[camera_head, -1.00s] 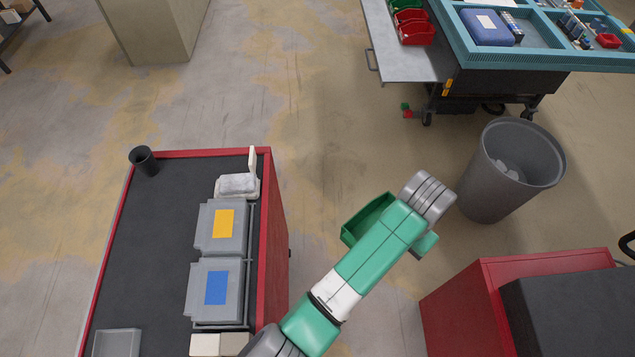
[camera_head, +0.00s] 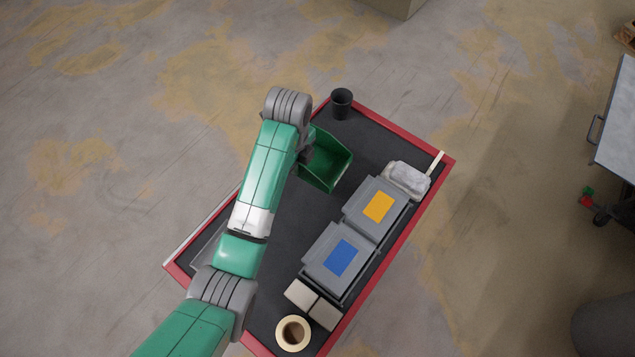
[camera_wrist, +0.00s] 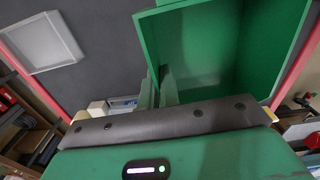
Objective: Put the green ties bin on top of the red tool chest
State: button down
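The green ties bin (camera_head: 330,165) is over the far part of the red tool chest's dark top (camera_head: 375,140). It also fills the top of the wrist view (camera_wrist: 215,45), open side showing and no contents visible. My gripper (camera_head: 306,155) is shut on the bin's near wall; its fingers (camera_wrist: 157,90) show in the wrist view. Part of the bin is hidden by my wrist. I cannot tell whether the bin's base touches the chest top or hangs above it.
A dark cup (camera_head: 341,103) stands at the far corner. Grey boxes with yellow (camera_head: 378,207) and blue (camera_head: 343,257) labels, a white-grey pack (camera_head: 407,180), small pale boxes (camera_head: 313,303) and a tape roll (camera_head: 293,333) line the right side. A clear tray (camera_wrist: 45,42) lies on the left.

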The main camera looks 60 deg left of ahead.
jog(key=shift+m, duration=0.5)
jog(key=s+f, duration=0.1)
jog(key=f, duration=0.2)
jog(key=s+a+f, duration=0.1)
jog(key=f, duration=0.3)
jog(key=s+a+f+b, duration=0.1)
jog(key=f, duration=0.2)
jog(key=shift+s+a+f, duration=0.1)
jog(key=shift+s+f, duration=0.05)
jog(key=shift+s, duration=0.1)
jog(key=shift+f, duration=0.1)
jog(key=c, duration=1.6)
grip_release()
jog(key=shift+c, duration=0.2)
notch_tip(320, 180, up, 12)
jog(key=p, duration=0.1)
jog(key=shift+w, duration=0.1)
